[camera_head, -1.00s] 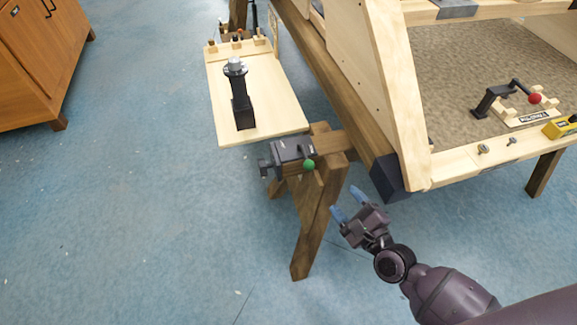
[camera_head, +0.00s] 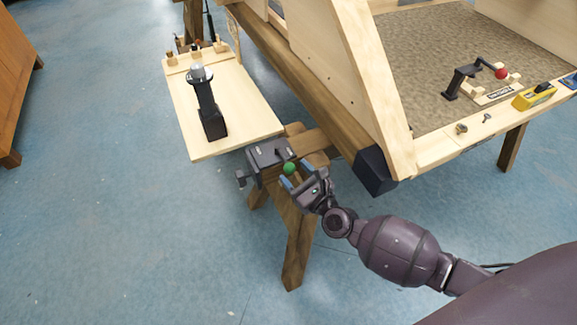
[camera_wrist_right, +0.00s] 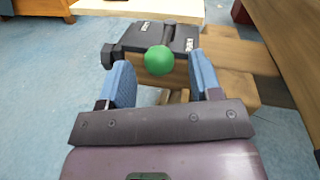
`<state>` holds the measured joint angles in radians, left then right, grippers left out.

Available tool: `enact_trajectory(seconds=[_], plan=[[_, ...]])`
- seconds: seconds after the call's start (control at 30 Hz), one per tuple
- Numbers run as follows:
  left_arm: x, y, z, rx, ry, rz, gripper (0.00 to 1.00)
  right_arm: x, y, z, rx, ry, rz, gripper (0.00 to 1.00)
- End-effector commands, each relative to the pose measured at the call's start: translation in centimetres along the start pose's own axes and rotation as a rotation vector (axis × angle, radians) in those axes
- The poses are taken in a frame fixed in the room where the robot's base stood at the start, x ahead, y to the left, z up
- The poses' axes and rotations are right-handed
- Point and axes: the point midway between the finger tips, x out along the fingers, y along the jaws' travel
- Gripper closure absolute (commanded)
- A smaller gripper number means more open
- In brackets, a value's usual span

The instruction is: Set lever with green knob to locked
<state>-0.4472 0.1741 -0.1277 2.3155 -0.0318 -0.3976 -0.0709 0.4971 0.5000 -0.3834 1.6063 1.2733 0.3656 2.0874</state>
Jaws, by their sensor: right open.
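The green knob (camera_head: 290,168) sits at the near side of a dark lever housing (camera_head: 266,154) fixed at the end of a wooden trestle. In the right wrist view the green knob (camera_wrist_right: 159,60) shows large and round, with the dark housing (camera_wrist_right: 157,38) behind it. White lettering on the housing is too small to read, and the lever's arm is mostly hidden behind the knob. My right gripper (camera_head: 296,177) is open, right at the knob. In the wrist view its two blue fingers (camera_wrist_right: 162,82) stand either side of the knob, which appears between and just beyond them. My left gripper is not in view.
A pale board (camera_head: 222,105) with a black upright post (camera_head: 207,105) lies left of the housing. The wooden frame (camera_head: 352,90) rises to the right, with a red-knobbed crank (camera_head: 475,75) and a yellow box (camera_head: 534,96) inside it. Open blue floor lies at left.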

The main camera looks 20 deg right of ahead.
Motion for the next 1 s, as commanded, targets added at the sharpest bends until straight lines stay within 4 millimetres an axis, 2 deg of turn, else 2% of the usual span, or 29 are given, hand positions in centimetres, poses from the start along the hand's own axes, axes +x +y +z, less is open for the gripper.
enact_trajectory(seconds=[0.1, 0.23, 0.63, 1.0], plan=[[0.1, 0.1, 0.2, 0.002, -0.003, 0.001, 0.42, 1.6, 0.1, -0.1, 0.0, 0.0, 0.0, 0.42], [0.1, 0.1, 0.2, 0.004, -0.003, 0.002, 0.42, 2.5, 0.1, -0.1, 0.0, 0.0, 0.0, 0.42], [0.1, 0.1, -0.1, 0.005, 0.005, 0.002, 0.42, 3.0, 0.0, 0.0, -0.001, 0.001, 0.0, 0.43], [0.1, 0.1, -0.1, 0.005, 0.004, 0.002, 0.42, 3.0, 0.0, 0.0, -0.001, 0.0, 0.0, 1.0]])
